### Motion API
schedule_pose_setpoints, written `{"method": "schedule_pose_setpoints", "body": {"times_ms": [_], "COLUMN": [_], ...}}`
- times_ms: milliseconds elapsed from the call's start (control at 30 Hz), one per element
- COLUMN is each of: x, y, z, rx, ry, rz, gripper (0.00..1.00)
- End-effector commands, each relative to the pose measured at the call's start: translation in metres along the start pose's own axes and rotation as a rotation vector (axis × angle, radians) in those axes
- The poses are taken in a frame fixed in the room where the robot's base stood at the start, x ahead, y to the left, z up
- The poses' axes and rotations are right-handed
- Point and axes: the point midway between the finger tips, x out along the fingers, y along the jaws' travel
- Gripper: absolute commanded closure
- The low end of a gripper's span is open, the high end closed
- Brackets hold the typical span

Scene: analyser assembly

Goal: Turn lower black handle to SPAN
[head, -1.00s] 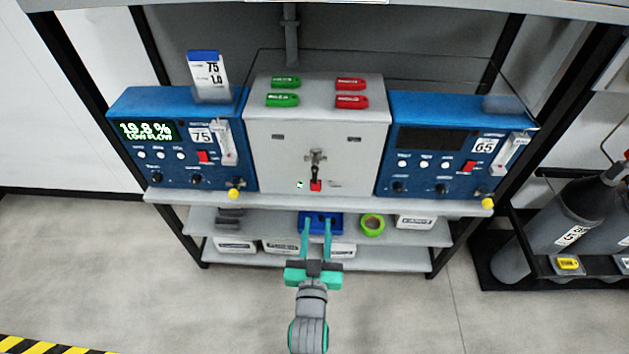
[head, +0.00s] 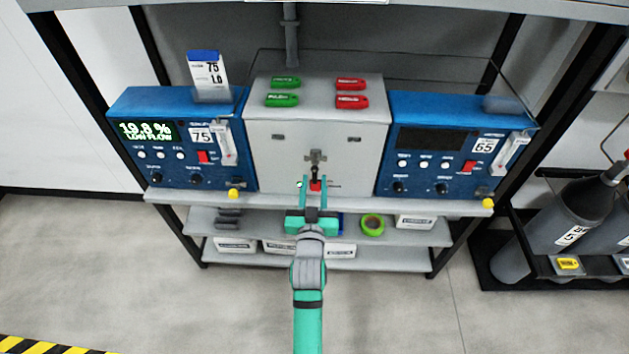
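The lower black handle (head: 315,172) is on the front of the grey box in the middle of the shelf. It is small and points roughly straight down, below a metal fitting (head: 316,156). A red piece (head: 316,186) shows at its lower end. My gripper (head: 313,183) reaches up from below with its two teal fingers apart. In the picture the red piece lies between the fingertips; I cannot tell whether they touch it. Lettering near the handle is too small to read, and the fingers partly cover that area.
Blue analysers stand left (head: 180,140) and right (head: 450,145) of the box; the left display reads 19.8 % LOW FLOW, the right is dark. Green (head: 283,99) and red (head: 350,102) tags lie on the box. The shelf edge (head: 400,202) runs just below. Green tape (head: 372,224) sits lower.

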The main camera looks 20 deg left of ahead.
Motion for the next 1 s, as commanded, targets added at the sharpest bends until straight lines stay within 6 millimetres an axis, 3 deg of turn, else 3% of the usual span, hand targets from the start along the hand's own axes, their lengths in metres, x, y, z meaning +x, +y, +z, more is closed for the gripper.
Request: {"method": "schedule_pose_setpoints", "body": {"times_ms": [200,500,633,1000], "x": [0.0137,0.0148,0.0148,0.0146], "y": [0.0000,0.0001,0.0002,0.0013], "z": [0.0002,0.0003,0.0003,0.0001], "rx": [0.000,0.000,0.000,-0.029], "ry": [0.000,-0.001,-0.001,0.000], "rz": [0.000,0.000,0.000,0.001], "gripper": [0.69,0.69,1.00,1.00]}}
